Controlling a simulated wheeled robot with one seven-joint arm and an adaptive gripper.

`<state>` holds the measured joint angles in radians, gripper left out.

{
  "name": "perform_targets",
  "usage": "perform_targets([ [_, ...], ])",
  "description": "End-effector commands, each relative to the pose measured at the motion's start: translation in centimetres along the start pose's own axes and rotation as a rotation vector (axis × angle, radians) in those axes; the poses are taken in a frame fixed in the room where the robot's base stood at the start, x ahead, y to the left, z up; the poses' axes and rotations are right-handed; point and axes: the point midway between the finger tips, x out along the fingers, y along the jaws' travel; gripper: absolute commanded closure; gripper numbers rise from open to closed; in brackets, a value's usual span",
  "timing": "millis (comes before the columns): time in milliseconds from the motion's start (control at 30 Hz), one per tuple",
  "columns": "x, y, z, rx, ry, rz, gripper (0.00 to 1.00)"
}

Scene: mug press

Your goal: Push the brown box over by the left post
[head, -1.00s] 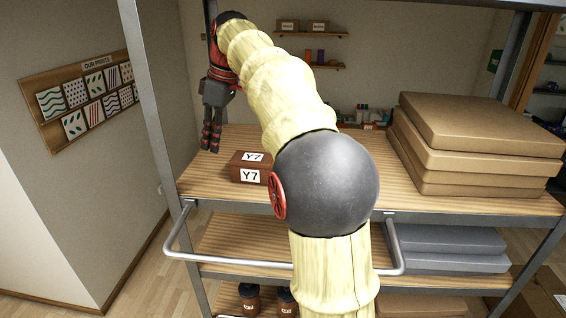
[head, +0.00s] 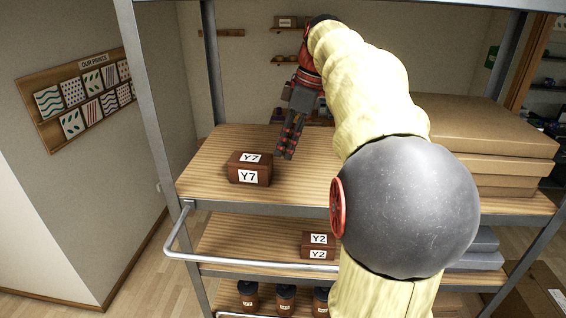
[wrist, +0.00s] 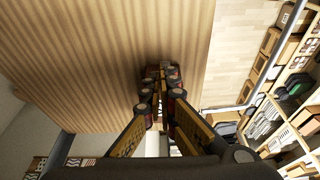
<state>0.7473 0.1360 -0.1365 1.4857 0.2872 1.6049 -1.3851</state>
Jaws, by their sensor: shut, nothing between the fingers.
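The brown box (head: 250,168), labelled Y7 on its top and front, sits upright on the wooden top shelf (head: 215,195), toward its left side. The left post (head: 160,125) of the rack stands in front and to the left of it, with shelf between them. My gripper (head: 285,152) is shut and empty, pointing down just right of the box. A small gap seems to lie between fingers and box. In the wrist view my gripper's fingers (wrist: 161,80) are together over the wood, and I cannot make out the box there.
Large flat cartons (head: 490,150) are stacked at the right of the top shelf, partly behind my arm. A second brown box marked Y2 (head: 318,246) sits on the shelf below. A grey rail (head: 250,265) runs along the front.

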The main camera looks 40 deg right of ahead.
Motion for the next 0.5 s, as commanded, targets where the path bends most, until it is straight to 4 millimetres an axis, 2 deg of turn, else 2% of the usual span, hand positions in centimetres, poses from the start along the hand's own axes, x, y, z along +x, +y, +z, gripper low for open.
perform_targets([
  [33,0.1,-0.1,0.8,0.003,0.000,-0.003,1.00],
  [100,1.7,-0.1,1.0,0.001,0.000,-0.005,1.00],
  [300,4.4,-0.1,1.7,0.000,0.000,-0.002,1.00],
  [500,4.9,0.0,0.9,-0.002,0.000,-0.001,1.00],
])
